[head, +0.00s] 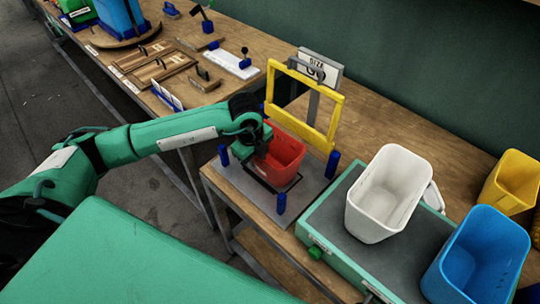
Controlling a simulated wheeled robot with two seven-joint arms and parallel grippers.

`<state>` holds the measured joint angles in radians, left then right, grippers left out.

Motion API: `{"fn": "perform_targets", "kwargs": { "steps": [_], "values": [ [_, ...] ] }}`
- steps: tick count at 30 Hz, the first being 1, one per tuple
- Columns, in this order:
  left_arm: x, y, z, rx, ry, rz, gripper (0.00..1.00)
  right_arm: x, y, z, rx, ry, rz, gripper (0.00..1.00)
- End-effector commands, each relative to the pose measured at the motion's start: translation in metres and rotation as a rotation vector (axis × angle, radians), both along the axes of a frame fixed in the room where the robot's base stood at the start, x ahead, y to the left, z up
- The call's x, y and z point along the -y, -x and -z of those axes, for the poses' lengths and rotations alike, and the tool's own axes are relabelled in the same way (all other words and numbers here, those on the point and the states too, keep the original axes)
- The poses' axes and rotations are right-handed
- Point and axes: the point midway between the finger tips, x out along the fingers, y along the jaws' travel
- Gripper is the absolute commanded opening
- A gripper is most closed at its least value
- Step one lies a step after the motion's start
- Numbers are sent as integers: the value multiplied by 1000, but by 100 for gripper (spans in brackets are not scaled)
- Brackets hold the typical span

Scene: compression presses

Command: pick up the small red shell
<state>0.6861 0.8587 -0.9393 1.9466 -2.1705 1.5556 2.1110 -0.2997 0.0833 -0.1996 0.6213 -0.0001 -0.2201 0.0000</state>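The small red shell (283,160) is an open-topped red bin. It sits upright on a grey plate (232,178) with blue posts, inside a dark outline. My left arm reaches in from the left, and its dark gripper (262,146) is at the left rim of the red shell, overlapping it in the head view. The fingertips are small and dark against the shell, so whether they are open or closed on the rim does not show. My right gripper is not in view.
A yellow frame (334,122) stands upright behind the red shell, with a sign (317,68) behind it. A white bin (387,194) stands on a green-edged scale (345,240) to the right. A blue bin (476,258) and a yellow bin (514,182) are farther right.

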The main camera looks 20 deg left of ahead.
Motion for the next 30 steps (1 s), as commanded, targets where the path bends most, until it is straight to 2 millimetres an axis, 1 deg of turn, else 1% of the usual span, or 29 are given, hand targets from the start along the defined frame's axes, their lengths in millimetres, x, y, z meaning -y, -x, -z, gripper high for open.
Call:
{"fn": "perform_targets", "kwargs": {
  "steps": [4,6,9,19,23,26,30],
  "values": [
    [0,0,0,0,0,0,30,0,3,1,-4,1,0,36],
    [0,0,0,0,0,0,16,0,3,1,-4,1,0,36],
    [0,0,0,0,0,0,0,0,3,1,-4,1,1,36],
    [0,0,-1,1,0,0,0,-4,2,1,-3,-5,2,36],
    [0,-1,-5,3,1,0,0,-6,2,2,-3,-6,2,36],
    [0,-1,-13,2,2,0,0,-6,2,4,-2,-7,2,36],
    [0,-1,-34,6,2,2,0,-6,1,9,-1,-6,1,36]
  ]
}}
